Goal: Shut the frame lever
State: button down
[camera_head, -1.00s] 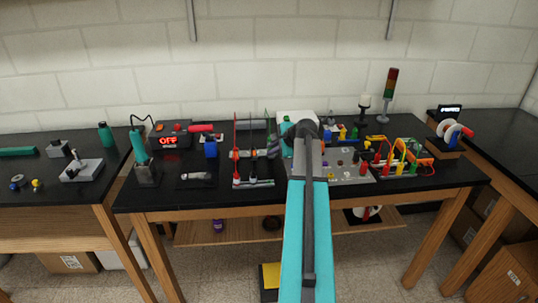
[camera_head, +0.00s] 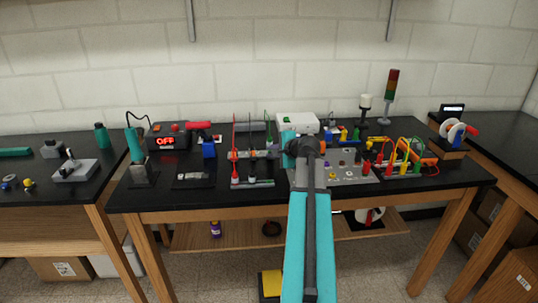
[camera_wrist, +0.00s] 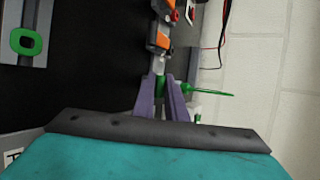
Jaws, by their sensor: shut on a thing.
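My gripper (camera_wrist: 163,95) shows in the wrist view as two purple fingers close together, with a small green part (camera_wrist: 160,82) between their tips. I cannot tell whether this green part is the frame lever. The fingers are at the near end of a grey bar with orange blocks (camera_wrist: 158,38). In the head view the rack-like frame (camera_head: 252,154), with upright red and green rods, stands just left of my teal wrist, which hides the fingers. A green handle with a thin green shaft (camera_wrist: 205,92) lies right beside the fingers in the wrist view.
A white box (camera_head: 298,122) stands behind my wrist. A grey panel with knobs (camera_head: 350,170) and coloured cables (camera_head: 405,155) lie to the right. The bench front is mostly clear.

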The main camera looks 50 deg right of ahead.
jog(key=shift+s+d+f, duration=0.15)
jog(key=shift+s+f, duration=0.05)
jog(key=shift+f, duration=0.1)
jog(key=c, duration=1.8)
grip_release()
jog(key=shift+d, duration=0.1)
jog(key=shift+o, duration=0.3)
jog(key=shift+w+r, duration=0.1)
jog(key=shift+r, duration=0.1)
jog(key=b+v, duration=0.1)
jog(key=v, duration=1.2)
jog(key=shift+s, duration=0.35)
jog(key=shift+r, duration=0.25)
